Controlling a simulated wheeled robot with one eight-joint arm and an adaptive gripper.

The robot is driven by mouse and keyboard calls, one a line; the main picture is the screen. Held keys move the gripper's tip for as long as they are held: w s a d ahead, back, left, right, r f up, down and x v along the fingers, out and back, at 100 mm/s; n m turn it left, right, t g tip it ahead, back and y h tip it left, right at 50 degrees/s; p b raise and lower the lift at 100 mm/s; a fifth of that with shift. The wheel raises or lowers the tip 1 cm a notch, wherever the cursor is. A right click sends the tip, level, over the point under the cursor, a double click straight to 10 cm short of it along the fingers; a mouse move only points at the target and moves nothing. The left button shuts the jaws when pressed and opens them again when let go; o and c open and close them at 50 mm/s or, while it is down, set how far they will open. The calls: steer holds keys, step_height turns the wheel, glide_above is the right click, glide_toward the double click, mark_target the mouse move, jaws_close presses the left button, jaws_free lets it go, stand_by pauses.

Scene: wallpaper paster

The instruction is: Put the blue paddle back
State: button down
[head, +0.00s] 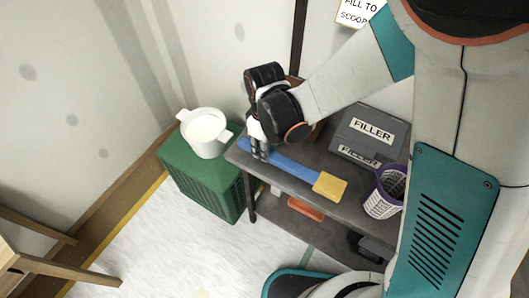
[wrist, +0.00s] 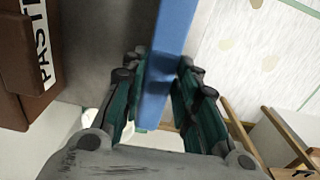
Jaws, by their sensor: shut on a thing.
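The blue paddle (head: 288,166) is a long flat blue bar with a yellow block (head: 329,186) at its right end. In the head view it stretches along the front of the grey table (head: 352,205); I cannot tell whether it rests on the top or is just above it. My gripper (head: 258,152) points down at the table's left end and is shut on the paddle's blue left part. In the wrist view the blue bar (wrist: 174,35) runs between the green-padded fingers (wrist: 160,78). The yellow end is out of that view.
A grey FILLER box (head: 369,133) and a purple-rimmed mesh basket (head: 383,194) stand on the table. A brown box with a PASTE label (wrist: 25,60) shows in the wrist view. A white pot (head: 205,133) stands on a green crate (head: 200,177) to the left. An orange item (head: 305,208) lies below.

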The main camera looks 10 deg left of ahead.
step_height(320, 180, down, 3)
steer(key=shift+b, duration=0.9)
steer(key=shift+r, duration=0.1)
steer(key=c, duration=1.2)
jaws_free()
steer(key=shift+c, duration=0.2)
